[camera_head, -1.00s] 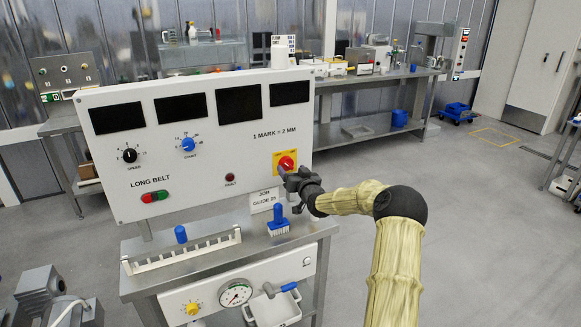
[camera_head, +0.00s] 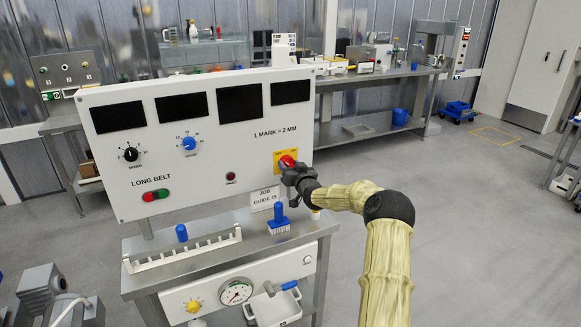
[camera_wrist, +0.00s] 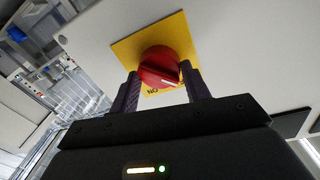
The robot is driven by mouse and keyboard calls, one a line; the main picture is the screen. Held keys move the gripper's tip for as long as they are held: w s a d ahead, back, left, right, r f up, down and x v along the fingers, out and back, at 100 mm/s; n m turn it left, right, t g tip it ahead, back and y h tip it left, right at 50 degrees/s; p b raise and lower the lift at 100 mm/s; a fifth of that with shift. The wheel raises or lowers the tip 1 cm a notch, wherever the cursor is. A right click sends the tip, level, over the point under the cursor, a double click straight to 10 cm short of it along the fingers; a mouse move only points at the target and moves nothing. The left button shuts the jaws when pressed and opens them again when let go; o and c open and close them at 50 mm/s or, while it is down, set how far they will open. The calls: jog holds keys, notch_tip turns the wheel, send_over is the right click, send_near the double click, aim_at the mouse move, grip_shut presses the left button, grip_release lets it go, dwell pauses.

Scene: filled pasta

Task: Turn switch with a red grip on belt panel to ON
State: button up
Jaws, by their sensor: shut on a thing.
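The switch with a red grip (camera_head: 288,160) sits on a yellow plate (camera_head: 278,156) at the lower right of the white belt panel (camera_head: 212,160). In the wrist view the red grip (camera_wrist: 160,68) is round, with a white pointer line. The letters "ON" show upside down on the yellow plate (camera_wrist: 124,50), close to the line's outer end. My gripper (camera_head: 290,172) is at the switch. In the wrist view my gripper (camera_wrist: 160,88) has one finger on each side of the red grip and is shut on it. In the head view it hides the switch's lower part.
The panel also carries a black knob (camera_head: 131,154), a blue knob (camera_head: 189,144) and a green and red button pair (camera_head: 156,195). A blue-handled brush (camera_head: 278,218) and a job guide sign (camera_head: 265,198) stand below the switch.

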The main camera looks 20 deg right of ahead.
jog(key=shift+d+m, duration=0.1)
jog(key=shift+m, duration=0.3)
jog(key=m+b, duration=0.1)
jog(key=m, duration=0.2)
jog(key=shift+b, duration=0.35)
jog(key=m+b, duration=0.1)
jog(key=m, duration=0.3)
jog(key=shift+d+f+m, duration=0.1)
jog(key=shift+d+m, duration=0.05)
jog(key=shift+m, duration=0.25)
jog(key=m+y+b, duration=0.1)
jog(key=m+b, duration=0.2)
jog(key=m, duration=0.2)
jog(key=shift+g, duration=0.3)
jog(key=shift+m+b, duration=0.9)
jog(key=shift+m, duration=1)
jog(key=o, duration=1)
